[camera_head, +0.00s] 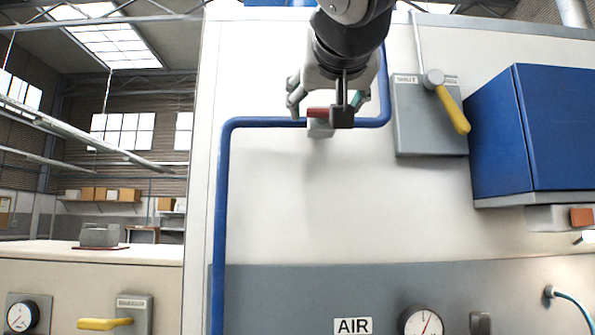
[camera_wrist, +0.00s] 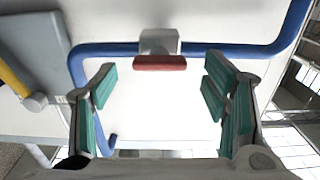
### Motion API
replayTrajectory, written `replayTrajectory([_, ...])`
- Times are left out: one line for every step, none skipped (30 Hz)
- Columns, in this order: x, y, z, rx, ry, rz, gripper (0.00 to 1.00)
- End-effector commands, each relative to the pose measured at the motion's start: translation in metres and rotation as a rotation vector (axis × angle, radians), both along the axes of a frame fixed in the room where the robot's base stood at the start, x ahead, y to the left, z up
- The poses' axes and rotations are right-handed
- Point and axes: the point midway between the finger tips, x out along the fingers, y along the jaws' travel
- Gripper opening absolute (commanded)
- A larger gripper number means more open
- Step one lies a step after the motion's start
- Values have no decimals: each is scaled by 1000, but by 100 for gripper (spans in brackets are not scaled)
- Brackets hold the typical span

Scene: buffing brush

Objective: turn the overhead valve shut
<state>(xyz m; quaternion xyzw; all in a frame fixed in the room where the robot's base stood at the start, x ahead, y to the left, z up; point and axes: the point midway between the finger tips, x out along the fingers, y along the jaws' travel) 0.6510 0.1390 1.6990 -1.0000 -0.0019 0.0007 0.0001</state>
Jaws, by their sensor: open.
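The overhead valve is a grey block (camera_head: 320,130) on a horizontal run of blue pipe (camera_head: 265,122), high on the pale panel. Its red handle (camera_head: 317,112) looks roughly in line with the pipe. In the wrist view the grey valve body (camera_wrist: 159,41) and red handle (camera_wrist: 159,63) lie ahead, centred between my fingers. My gripper (camera_wrist: 161,78) is open and empty, with green-padded fingers spread left and right of the handle and apart from it. In the head view my gripper (camera_head: 327,98) hangs over the valve and hides part of the handle and pipe.
A grey plate marked SHUT with a yellow lever (camera_head: 453,110) is right of the pipe. A blue cabinet (camera_head: 535,130) juts out farther right. The blue pipe bends down at left. Below are a gauge (camera_head: 422,323) and an AIR label (camera_head: 352,326). The pale panel under the valve is clear.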

Motion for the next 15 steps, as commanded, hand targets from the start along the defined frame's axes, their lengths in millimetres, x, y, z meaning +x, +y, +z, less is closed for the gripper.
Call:
replayTrajectory([6,0,1,0,1,0,68])
replayTrajectory([10,0,1,0,0,0,68])
replayTrajectory([13,0,1,1,-1,0,68])
replayTrajectory([15,0,1,1,-1,0,68])
replayTrajectory([17,0,1,1,-1,0,68])
replayTrajectory([19,0,1,1,-1,0,68])
replayTrajectory([20,0,1,0,-1,0,68])
replayTrajectory([21,0,0,0,-1,0,68])
replayTrajectory([21,0,0,0,-1,0,68])
replayTrajectory([22,0,0,0,-1,0,68])
replayTrajectory([22,0,0,0,-1,0,68])
replayTrajectory([22,0,0,0,-1,0,68])
replayTrajectory([22,0,0,0,-1,0,68])
replayTrajectory([21,0,0,0,-1,0,68])
replayTrajectory([21,0,0,0,-1,0,68])
